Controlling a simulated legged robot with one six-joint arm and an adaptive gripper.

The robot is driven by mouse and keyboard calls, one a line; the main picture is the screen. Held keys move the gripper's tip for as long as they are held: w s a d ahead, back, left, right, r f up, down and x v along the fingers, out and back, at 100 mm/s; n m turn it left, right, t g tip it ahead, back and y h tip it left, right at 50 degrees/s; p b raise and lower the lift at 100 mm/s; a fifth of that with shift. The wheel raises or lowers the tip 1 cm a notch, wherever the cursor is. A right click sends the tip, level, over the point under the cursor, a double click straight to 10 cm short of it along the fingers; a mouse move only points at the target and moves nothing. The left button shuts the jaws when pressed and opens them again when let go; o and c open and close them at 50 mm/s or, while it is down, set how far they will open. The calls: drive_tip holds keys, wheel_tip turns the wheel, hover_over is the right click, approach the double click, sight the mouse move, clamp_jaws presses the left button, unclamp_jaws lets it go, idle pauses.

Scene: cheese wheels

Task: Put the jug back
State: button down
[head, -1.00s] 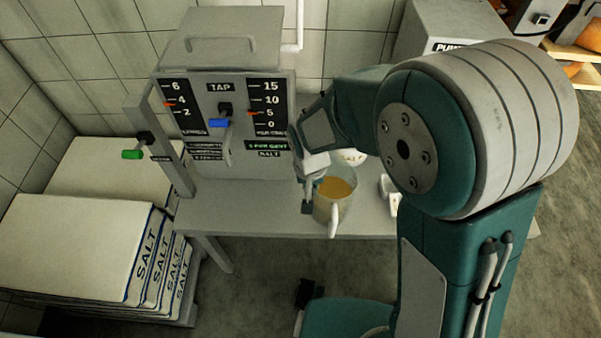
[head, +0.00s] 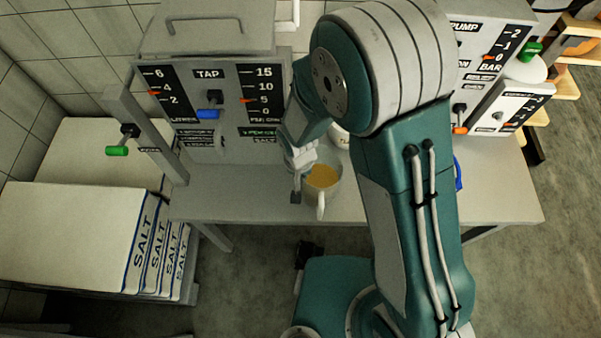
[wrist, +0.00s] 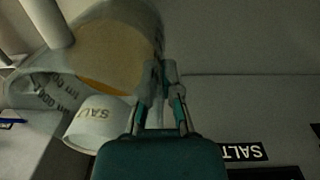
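The jug (head: 325,183) is clear, with a pale handle towards the front and orange-yellow liquid inside. It is upright at the front part of the grey table (head: 255,208); whether its base touches the table is unclear. My gripper (head: 299,184) is at the jug's left rim. In the wrist view the jug (wrist: 115,45) fills the upper left, and my gripper's fingers (wrist: 162,85) are close together at its edge, seeming to pinch its wall. The contact itself is partly hidden.
The tap machine (head: 225,105) stands behind, a pump machine (head: 485,70) and smaller panel box (head: 500,112) to the right. Salt sacks (head: 75,235) are stacked left. The table's front left is clear.

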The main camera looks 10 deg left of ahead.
drive_tip(key=c, duration=0.8)
unclamp_jaws()
drive_tip(key=shift+a+f, duration=0.1)
drive_tip(key=shift+a, duration=0.05)
wheel_tip(320, 180, up, 12)
drive_tip(key=w+d+r+t, duration=0.1)
drive_tip(key=w+d+r, duration=0.1)
drive_tip(key=d+r, duration=0.45)
drive_tip(key=s+d+r+m+t, duration=0.1)
drive_tip(key=s+d+r+t, duration=0.1)
drive_tip(key=s+d+r, duration=0.2)
drive_tip(key=s+d+r+m+t, duration=0.1)
drive_tip(key=s+d+r, duration=0.3)
drive_tip(key=d+r, duration=0.6)
drive_tip(key=d+t, duration=0.1)
drive_tip(key=d, duration=0.4)
drive_tip(key=shift+s+r+m+t, duration=0.3)
drive_tip(key=shift+s+r, duration=0.1)
